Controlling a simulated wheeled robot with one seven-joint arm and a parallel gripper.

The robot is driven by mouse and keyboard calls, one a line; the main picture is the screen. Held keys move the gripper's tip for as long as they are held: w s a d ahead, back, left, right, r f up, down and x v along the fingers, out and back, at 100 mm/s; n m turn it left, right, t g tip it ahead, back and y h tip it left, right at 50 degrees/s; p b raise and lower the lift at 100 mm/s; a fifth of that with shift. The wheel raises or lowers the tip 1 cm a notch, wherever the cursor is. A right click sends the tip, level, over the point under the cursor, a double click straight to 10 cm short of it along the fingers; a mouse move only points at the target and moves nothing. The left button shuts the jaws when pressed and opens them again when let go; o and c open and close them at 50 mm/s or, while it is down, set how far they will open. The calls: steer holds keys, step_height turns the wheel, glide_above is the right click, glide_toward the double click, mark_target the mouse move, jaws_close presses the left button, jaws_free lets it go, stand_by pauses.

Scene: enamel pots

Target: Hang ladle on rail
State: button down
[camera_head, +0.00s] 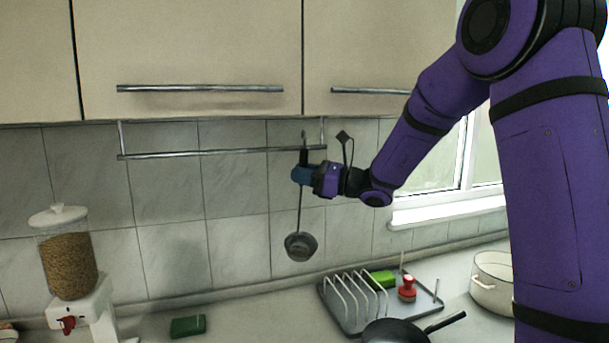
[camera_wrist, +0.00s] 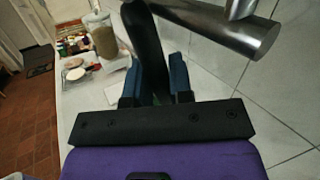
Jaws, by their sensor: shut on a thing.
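A grey ladle (camera_head: 300,246) hangs upright, bowl down, from my gripper (camera_head: 303,174). My gripper is shut on its dark handle (camera_head: 303,157), which also shows between the blue fingers in the wrist view (camera_wrist: 148,45). The handle's top reaches up to the right end of the metal rail (camera_head: 210,152), which is fixed under the wall cabinets. In the wrist view the rail (camera_wrist: 220,25) is close beside the handle at the upper right. I cannot tell whether the ladle's hook touches the rail.
A dish rack (camera_head: 345,297) with green and red items, a dark pan (camera_head: 395,332) and a white pot (camera_head: 492,283) stand on the counter. A grain dispenser (camera_head: 70,262) and a green sponge (camera_head: 188,326) are at left. Cabinets (camera_head: 190,50) overhang the rail.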

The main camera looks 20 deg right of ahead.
steer(key=shift+w+d+f, duration=0.1)
steer(key=shift+w+f, duration=0.05)
steer(key=shift+f, duration=0.95)
